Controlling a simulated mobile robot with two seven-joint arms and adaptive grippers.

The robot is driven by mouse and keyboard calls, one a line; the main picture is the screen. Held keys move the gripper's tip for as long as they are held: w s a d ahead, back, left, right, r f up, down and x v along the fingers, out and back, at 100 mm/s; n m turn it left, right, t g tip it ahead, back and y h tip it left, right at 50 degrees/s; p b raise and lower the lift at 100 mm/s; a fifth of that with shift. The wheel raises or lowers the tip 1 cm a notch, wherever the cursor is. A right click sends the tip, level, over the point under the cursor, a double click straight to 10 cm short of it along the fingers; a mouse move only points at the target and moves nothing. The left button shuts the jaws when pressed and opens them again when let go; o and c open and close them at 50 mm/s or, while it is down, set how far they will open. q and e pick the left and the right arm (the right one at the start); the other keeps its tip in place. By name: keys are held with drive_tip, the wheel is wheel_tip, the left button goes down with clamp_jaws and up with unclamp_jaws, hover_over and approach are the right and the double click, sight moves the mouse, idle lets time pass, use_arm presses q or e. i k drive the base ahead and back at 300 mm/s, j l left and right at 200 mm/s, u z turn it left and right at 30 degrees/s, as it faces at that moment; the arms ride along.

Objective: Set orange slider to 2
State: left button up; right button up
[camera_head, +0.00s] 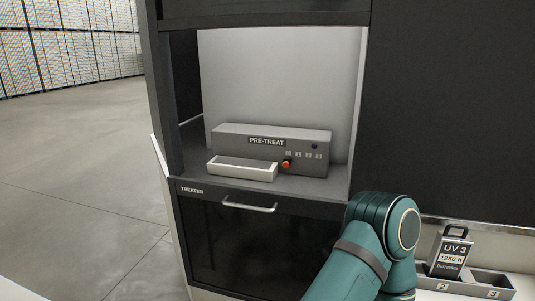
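The orange slider (287,163) is a small orange knob on the front of the grey PRE-TREAT box (230,140). The box stands inside an open bay of the dark cabinet. The knob sits at the left end of a row of small marks (304,155), just below the leftmost one. The marks are too small to read, so I cannot tell the setting. A teal arm link of mine rises at the lower right, in front of the cabinet. Neither of my grippers shows in the view.
A white tray (242,164) juts out at the box's left front. Below the bay is a dark door with a metal handle (249,207), labelled TREATER. A UV 3 block (451,251) stands in a numbered holder (443,287) at lower right. Open floor lies left.

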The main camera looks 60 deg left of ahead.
sight(286, 162)
drive_tip(key=u, duration=2.15)
